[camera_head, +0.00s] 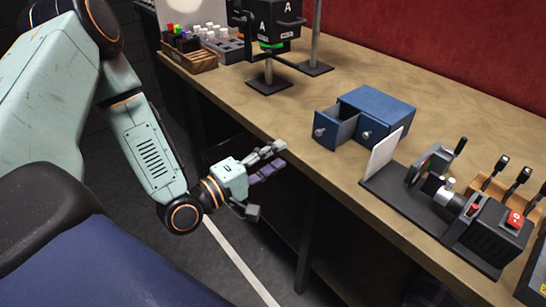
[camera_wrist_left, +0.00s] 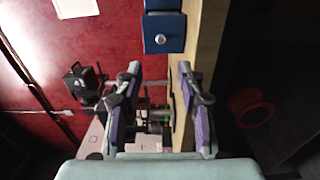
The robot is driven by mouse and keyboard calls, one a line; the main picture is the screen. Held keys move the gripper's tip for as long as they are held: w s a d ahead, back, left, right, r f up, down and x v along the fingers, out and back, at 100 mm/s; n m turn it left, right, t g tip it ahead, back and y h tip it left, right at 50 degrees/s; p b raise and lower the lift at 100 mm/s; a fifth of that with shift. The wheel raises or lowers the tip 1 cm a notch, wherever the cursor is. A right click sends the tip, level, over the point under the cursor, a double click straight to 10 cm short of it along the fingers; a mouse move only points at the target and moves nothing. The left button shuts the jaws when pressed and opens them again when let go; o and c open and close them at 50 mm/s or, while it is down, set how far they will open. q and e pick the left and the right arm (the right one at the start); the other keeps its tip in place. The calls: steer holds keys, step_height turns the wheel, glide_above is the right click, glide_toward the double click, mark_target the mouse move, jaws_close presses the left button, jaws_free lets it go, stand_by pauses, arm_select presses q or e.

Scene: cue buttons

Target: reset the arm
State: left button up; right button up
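My left arm (camera_head: 145,150) comes in from the left in the head view. My left gripper (camera_head: 268,178) is at the front edge of the workbench, beside it over the dark gap. In the left wrist view the two fingers of the left gripper (camera_wrist_left: 158,72) stand well apart with nothing between them, so it is open and empty. My right arm and right gripper are not in view. A black device with red buttons (camera_head: 490,232) stands on the bench at the right, apart from my gripper.
The wooden workbench (camera_head: 330,165) runs diagonally. A blue cabinet (camera_head: 380,110) on it has one drawer (camera_head: 335,127) pulled out. A white panel (camera_head: 381,155) stands beside the device. Black stands (camera_head: 268,82) and a wooden tray (camera_head: 190,58) are at the back. The bench between the stands and cabinet is clear.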

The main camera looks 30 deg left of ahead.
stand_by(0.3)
arm_select(q)
steer(key=s+d+f+m+g+y, duration=0.1)
steer(key=s+f+m+g+y, duration=0.2)
steer(key=f, duration=0.4)
steer(key=s+f+m+g, duration=0.4)
steer(key=f+g, duration=0.1)
steer(key=f, duration=0.2)
steer(key=s+d+f+m+g+y+b, duration=0.1)
steer(key=s+f+m+g, duration=0.2)
steer(key=s, duration=0.7)
steer(key=s+d+f+m+g+y+b, duration=0.1)
steer(key=s+f+m+g+y, duration=0.1)
steer(key=s+f+g, duration=0.4)
steer(key=s+f+m, duration=0.1)
steer(key=s, duration=0.4)
steer(key=shift+m, duration=0.3)
steer(key=shift+w+f, duration=0.1)
